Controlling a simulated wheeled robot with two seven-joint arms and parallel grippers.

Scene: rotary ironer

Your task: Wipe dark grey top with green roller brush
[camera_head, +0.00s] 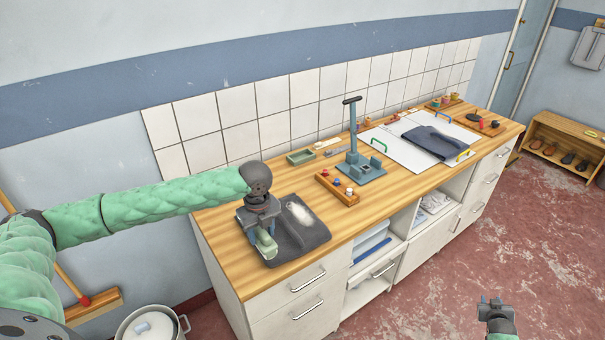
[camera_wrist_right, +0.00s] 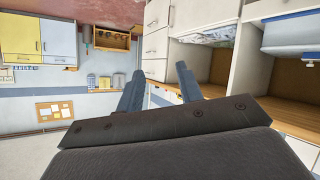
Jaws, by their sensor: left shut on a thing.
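The dark grey top (camera_head: 312,232) lies flat on the left end of the wooden counter, with a whitish fuzzy patch (camera_head: 299,212) on it. My left gripper (camera_head: 262,223) points down over the left part of the top, shut on the green roller brush (camera_head: 266,244). The brush is at the top's surface; whether it touches is hard to tell. The arm and gripper hide part of the top. My right gripper (camera_head: 493,303) is empty, away from the counter over the floor at lower right. Its fingers (camera_wrist_right: 160,88) stand apart in the right wrist view.
A blue stand (camera_head: 361,169) and a wooden tray with small items (camera_head: 338,190) stand right of the top. Farther right, a dark blue garment (camera_head: 432,142) lies on a white board (camera_head: 398,152). A pot (camera_head: 150,326) stands on the floor at lower left.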

